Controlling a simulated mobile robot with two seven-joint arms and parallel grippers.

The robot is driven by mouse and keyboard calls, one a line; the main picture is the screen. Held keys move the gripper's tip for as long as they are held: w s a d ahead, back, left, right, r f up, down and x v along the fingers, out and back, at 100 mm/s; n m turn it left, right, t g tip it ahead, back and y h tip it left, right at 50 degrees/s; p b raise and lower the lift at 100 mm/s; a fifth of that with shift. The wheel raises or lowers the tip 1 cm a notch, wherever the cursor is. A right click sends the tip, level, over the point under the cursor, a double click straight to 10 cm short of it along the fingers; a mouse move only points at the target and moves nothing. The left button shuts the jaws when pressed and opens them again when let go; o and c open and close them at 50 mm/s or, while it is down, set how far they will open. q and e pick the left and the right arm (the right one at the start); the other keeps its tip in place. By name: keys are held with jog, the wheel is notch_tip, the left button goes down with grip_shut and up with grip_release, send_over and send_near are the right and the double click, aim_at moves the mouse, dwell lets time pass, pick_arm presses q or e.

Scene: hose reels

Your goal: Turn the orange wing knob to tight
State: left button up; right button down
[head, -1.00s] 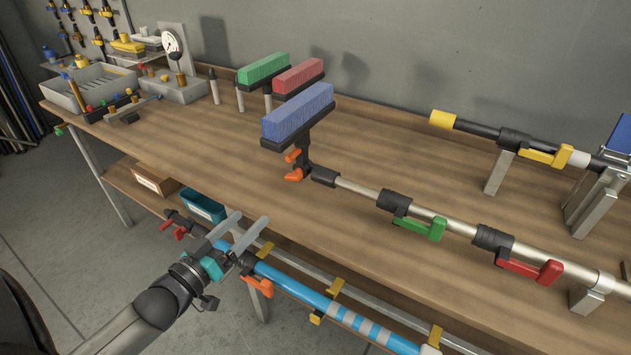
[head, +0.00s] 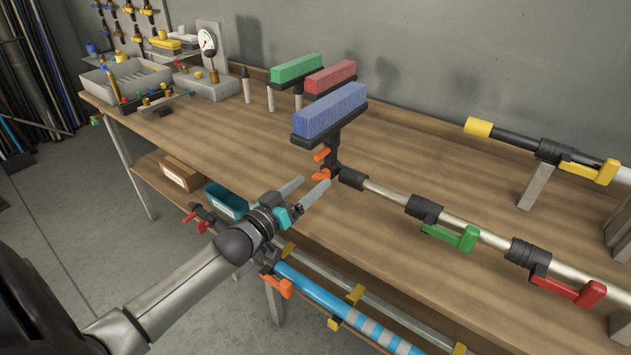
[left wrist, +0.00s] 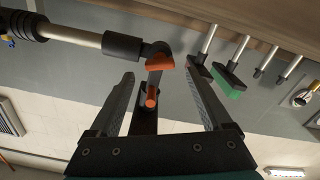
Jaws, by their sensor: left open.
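The orange wing knob (head: 322,174) sits at the joint between the blue brush (head: 330,112) and the long metal pole (head: 385,190). It shows as two orange parts, one above the other, in the head view. Both parts also show in the left wrist view (left wrist: 160,63), in the gap between the fingers. My left gripper (head: 315,182) is open and empty just in front of the knob, at the bench's front edge. Whether a finger touches the knob cannot be told. My right gripper is not in view.
Green (head: 296,69) and red (head: 330,78) brushes stand behind the blue one. Green (head: 452,237) and red (head: 570,291) levers sit along the pole. A blue pole with an orange lever (head: 278,287) runs below the bench edge.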

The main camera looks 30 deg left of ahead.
aim_at(318, 178)
pick_arm(q)
jog(key=shift+w+d+b, duration=0.1)
jog(key=shift+w+b, duration=0.2)
jog(key=shift+w, duration=1.3)
grip_shut()
